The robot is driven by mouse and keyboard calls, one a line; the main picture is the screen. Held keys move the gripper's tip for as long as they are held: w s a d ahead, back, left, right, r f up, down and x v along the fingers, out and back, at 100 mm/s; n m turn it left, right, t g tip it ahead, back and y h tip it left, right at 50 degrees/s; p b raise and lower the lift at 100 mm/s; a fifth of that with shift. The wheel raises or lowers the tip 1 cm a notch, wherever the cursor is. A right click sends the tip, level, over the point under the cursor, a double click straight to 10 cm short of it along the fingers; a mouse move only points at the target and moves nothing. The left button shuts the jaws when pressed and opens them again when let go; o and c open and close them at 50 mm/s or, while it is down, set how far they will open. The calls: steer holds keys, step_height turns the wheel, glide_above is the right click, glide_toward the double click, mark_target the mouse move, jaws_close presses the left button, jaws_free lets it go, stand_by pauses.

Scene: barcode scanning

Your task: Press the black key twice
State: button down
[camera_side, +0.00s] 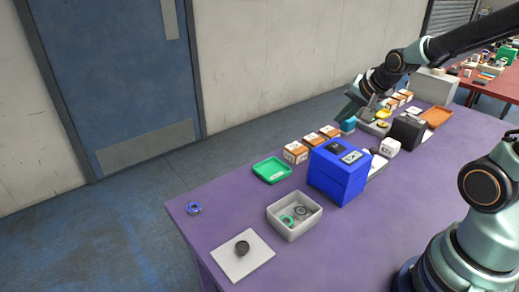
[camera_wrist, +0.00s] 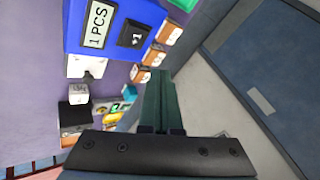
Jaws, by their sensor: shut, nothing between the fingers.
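The black key (camera_wrist: 133,35), marked "+1", is on the top of a blue box (camera_wrist: 105,55), beside a label reading "1 PCS" (camera_wrist: 97,27). In the side view the blue box (camera_side: 336,183) stands on the purple table, with the black key (camera_side: 333,147) at the left of its top and the display (camera_side: 353,157) at the right. My gripper (camera_side: 350,110) is behind and above the box, apart from the key. In the wrist view my gripper (camera_wrist: 159,85) shows its dark green fingers shut together and empty, below and right of the key.
Orange-and-white boxes (camera_side: 296,151) line the table's far edge behind the blue box. A black box (camera_side: 407,131) stands right.

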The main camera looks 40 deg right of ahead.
mark_target(337, 147)
stand_by(0.8)
step_height(337, 147, up, 4)
steer(key=shift+a+f, duration=0.1)
stand_by(0.3)
steer(key=shift+f, duration=4.4)
steer(key=shift+f, duration=0.45)
